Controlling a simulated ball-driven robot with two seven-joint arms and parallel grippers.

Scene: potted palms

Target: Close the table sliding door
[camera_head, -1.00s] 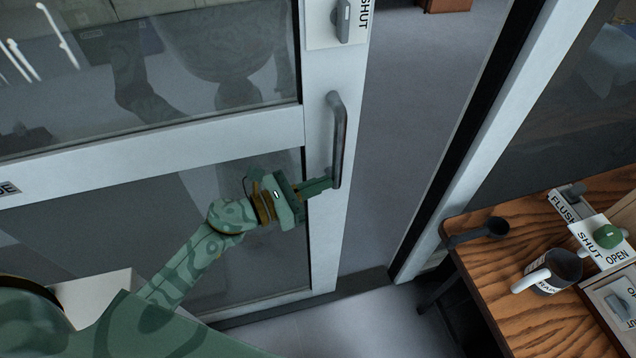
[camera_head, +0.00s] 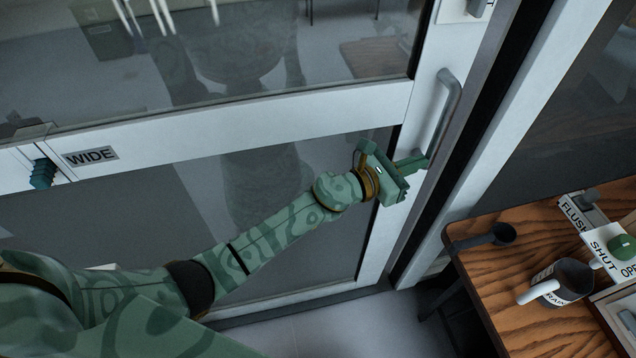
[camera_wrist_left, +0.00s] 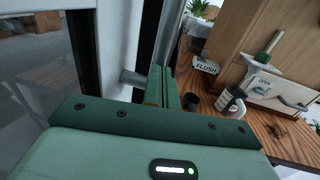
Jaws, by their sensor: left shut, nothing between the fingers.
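The sliding door (camera_head: 240,122) has a white frame and glass panes. Its right edge stands close beside the dark door jamb (camera_head: 478,125), and I cannot tell whether they touch. A grey bar handle (camera_head: 449,108) is on the door's right stile. My left gripper (camera_head: 420,163) is shut and empty, with its fingers at the lower end of the handle, pressed beside it or very near it. In the left wrist view the shut fingers (camera_wrist_left: 171,88) point forward next to a grey handle part (camera_wrist_left: 132,77). My right gripper is not in view.
A wooden table (camera_head: 490,272) stands at the right with a black ladle (camera_head: 500,234), a mug (camera_head: 568,280) and a panel marked FLUSH, SHUT. A teal ribbed knob (camera_head: 43,173) sits by a WIDE label (camera_head: 92,156) on the door. A white post (camera_head: 530,130) stands right of the jamb.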

